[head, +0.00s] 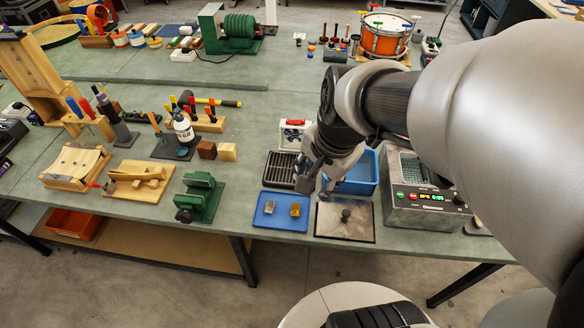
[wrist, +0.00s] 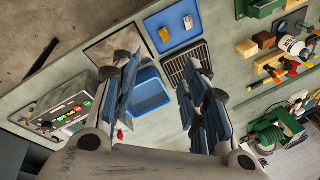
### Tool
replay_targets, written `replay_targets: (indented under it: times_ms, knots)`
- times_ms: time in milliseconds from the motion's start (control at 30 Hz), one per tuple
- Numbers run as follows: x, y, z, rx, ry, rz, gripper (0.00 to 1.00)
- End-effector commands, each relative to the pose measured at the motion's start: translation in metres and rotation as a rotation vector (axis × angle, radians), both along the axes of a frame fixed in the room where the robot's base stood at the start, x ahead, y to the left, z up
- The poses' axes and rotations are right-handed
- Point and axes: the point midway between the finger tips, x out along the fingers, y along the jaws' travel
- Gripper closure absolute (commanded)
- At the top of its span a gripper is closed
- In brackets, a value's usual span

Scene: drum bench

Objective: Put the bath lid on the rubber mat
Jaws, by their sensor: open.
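The bath lid (head: 334,222) is a flat grey-brown square plate with a dark knob in its middle. It lies flat near the bench's front edge, and a thin dark border, which looks like the rubber mat (head: 317,234), shows around it. The plate also shows in the wrist view (wrist: 116,36), partly behind a finger. The bath (head: 428,212), a steel box with a lit panel, stands to the right with its top open. My gripper (head: 318,187) is open and empty, above and behind the lid, apart from it. In the wrist view its fingers (wrist: 162,72) are spread wide.
A blue bin (head: 367,172) stands behind the lid, partly hidden by my gripper. A blue tray (head: 281,222) with two small blocks lies left of the lid. A dark slatted rack (head: 279,170) is behind the tray. A green vise (head: 200,198) stands farther left.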

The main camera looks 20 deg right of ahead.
Motion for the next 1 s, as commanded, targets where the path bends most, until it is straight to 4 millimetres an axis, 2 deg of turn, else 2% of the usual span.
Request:
replay_targets:
  times_ms: [33, 200, 300, 400, 533, 767, 867, 1000]
  knots:
    - [-0.013, 0.018, 0.017, -0.06, -0.031, 0.188, 0.59]
    - [-0.058, 0.053, 0.045, -0.253, -0.082, 0.737, 0.59]
    - [-0.077, 0.062, 0.052, -0.337, -0.1, 0.953, 0.59]
    - [-0.089, 0.066, 0.054, -0.39, -0.108, 1.081, 0.59]
    - [-0.093, 0.067, 0.056, -0.415, -0.111, 1.14, 0.59]
    - [-0.093, 0.067, 0.055, -0.414, -0.111, 1.14, 0.59]
    - [-0.093, 0.067, 0.048, -0.415, -0.111, 1.138, 0.59]
    - [-0.093, 0.067, 0.026, -0.413, -0.111, 1.138, 0.59]
